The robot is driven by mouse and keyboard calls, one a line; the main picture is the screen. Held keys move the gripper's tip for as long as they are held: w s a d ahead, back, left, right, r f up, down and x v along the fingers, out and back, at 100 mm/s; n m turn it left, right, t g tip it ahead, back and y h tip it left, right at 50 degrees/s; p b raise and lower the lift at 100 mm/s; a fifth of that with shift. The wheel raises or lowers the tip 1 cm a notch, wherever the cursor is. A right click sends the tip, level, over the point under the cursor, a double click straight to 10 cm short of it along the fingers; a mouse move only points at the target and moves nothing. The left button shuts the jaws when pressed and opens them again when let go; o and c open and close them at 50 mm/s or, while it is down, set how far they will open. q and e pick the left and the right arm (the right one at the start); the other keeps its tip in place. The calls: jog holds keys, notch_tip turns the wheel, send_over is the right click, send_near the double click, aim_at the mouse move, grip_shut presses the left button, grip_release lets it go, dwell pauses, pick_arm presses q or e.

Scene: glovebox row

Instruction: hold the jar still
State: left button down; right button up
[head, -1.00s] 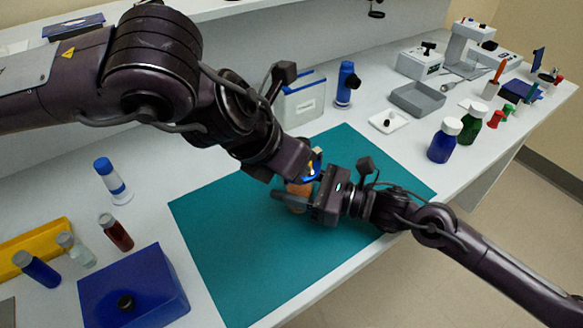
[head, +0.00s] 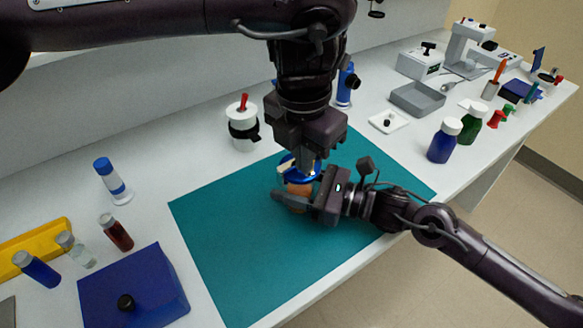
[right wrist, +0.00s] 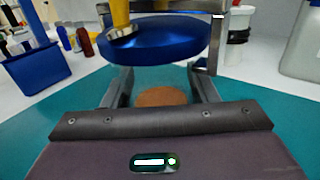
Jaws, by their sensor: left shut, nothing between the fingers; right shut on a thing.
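The jar, with orange-brown contents (head: 299,190) and a blue lid (head: 302,174), stands over the teal mat. In the right wrist view its contents (right wrist: 162,97) show through clear walls below the blue lid (right wrist: 165,42). My right gripper (head: 297,199) is shut on the jar's body, one finger on each side. My left gripper (head: 300,165) points down from above, shut and empty, its tips at the lid. I cannot tell whether they touch it, or whether the lid is fully seated. The left gripper hides part of the lid.
The teal mat (head: 235,235) is otherwise clear. A blue box (head: 140,290) and small vials (head: 116,232) stand at left. A white cup with a black band (head: 243,128) is behind the mat.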

pick_arm(q)
jog(key=shift+r, duration=0.1)
dwell(0.3)
jog(key=shift+r, duration=0.7)
jog(key=s+a+r, duration=0.3)
jog(key=s+r, duration=0.1)
jog(key=r, duration=0.6)
jog(key=shift+r, duration=0.25)
jog(key=shift+s+f, duration=0.1)
